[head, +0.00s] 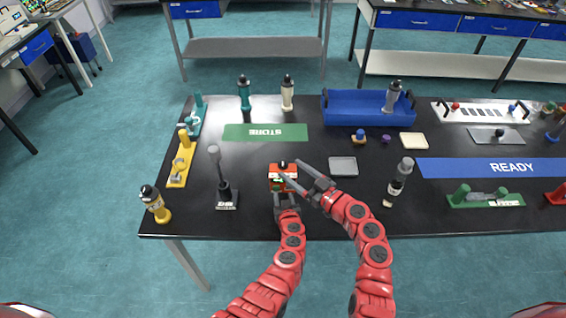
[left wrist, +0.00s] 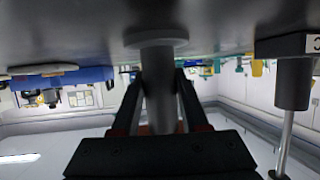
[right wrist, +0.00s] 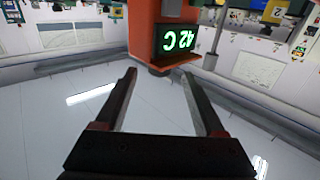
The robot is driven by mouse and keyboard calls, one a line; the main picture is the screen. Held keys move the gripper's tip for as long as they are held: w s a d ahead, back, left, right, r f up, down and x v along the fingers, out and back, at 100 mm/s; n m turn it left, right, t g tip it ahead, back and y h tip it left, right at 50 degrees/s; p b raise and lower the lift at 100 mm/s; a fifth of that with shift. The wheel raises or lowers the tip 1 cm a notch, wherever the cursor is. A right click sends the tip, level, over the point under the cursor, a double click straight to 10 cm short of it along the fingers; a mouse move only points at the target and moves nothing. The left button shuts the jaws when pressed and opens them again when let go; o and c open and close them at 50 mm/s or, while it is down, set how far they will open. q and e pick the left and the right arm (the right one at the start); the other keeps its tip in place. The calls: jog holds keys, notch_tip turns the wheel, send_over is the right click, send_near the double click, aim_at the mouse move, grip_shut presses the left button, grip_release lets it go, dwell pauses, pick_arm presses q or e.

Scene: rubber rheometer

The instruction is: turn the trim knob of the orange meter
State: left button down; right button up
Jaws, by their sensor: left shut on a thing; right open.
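The orange meter (head: 276,170) stands near the front of the black table, with a small black part on top that may be the trim knob. In the right wrist view the meter (right wrist: 148,30) shows a green display reading 42 C, upside down. My left gripper (head: 284,194) is at the meter's near side. In the left wrist view it is shut on a grey post (left wrist: 158,62) with a round foot on the table. My right gripper (head: 293,169) is open, its fingers pointing at the meter's upper part. In the right wrist view nothing is clearly clasped between the fingertips (right wrist: 160,76).
A black-based stand (head: 227,193) with a rod is left of the meter, and a yellow-and-black bottle (head: 156,205) is further left. A grey tray (head: 343,166) and a dark bottle (head: 400,180) stand to the right. The green STORE mat (head: 240,133) is clear behind.

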aim_at(287, 167)
jog(key=x, duration=0.5)
jog(key=shift+c, duration=0.3)
grip_shut()
